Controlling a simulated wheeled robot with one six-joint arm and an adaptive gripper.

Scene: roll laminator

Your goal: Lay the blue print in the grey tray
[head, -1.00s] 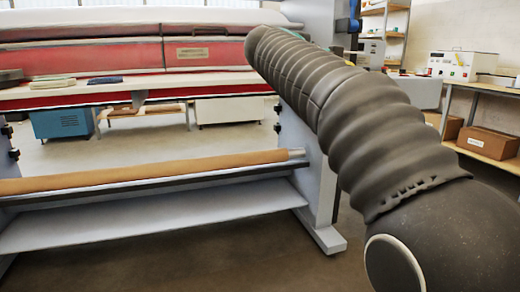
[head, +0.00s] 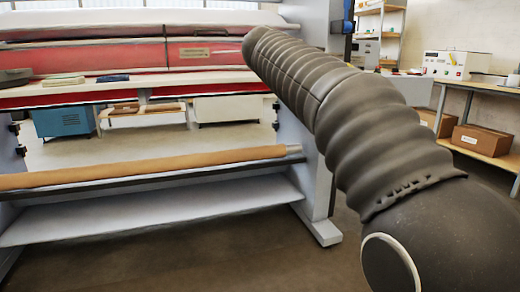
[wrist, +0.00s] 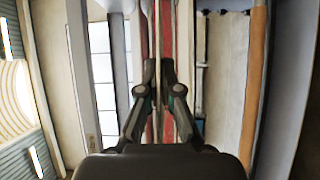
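A flat dark blue item (head: 112,78), which may be the blue print, lies on the pale shelf along the laminator's front, at left in the head view. A dark grey shape (head: 14,77) at the left edge may be the grey tray; it is cut off and I cannot be sure. My gripper (wrist: 158,72) shows in the wrist view, its two fingers close together with a narrow gap in front of the red and pale laminator strips. I see nothing clearly between them. In the head view my own arm hides the gripper.
A pale folded item (head: 64,80) lies left of the dark blue one. The laminator's red front (head: 110,58) spans the back, with a brown roll (head: 140,168) below. A workbench (head: 490,88) with brown boxes stands at right. The floor in front is clear.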

